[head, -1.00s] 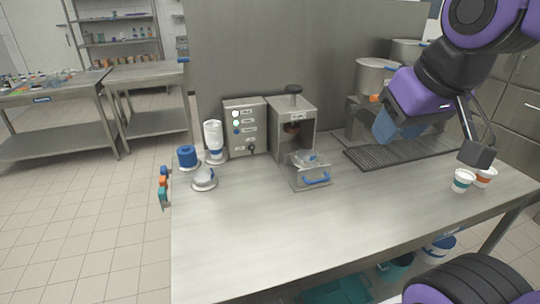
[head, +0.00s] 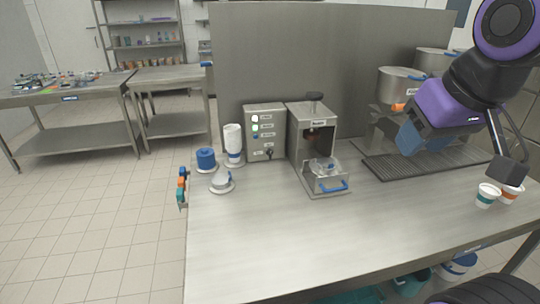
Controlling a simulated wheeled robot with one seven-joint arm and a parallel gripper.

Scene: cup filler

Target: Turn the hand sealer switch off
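The hand sealer (head: 318,140) is a steel machine with a dark knob on top and an open front. A drawer (head: 330,184) with a blue handle sticks out below it. Left of it stands a steel control box (head: 263,134) with a column of lights and labels, some glowing white or green. A small dark switch (head: 269,153) sits low on its face; its position is too small to read. My gripper (head: 462,152) hangs at the right, above the drip grate side and well apart from the box. Its finger opening is not clear from this angle.
A white bottle (head: 233,142), a blue-topped container (head: 206,159) and a round grey-white piece (head: 222,182) stand left of the box. Two cups (head: 487,195) stand at the right near a dark grate (head: 425,160). Steel pots (head: 400,86) stand behind it. The front tabletop is clear.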

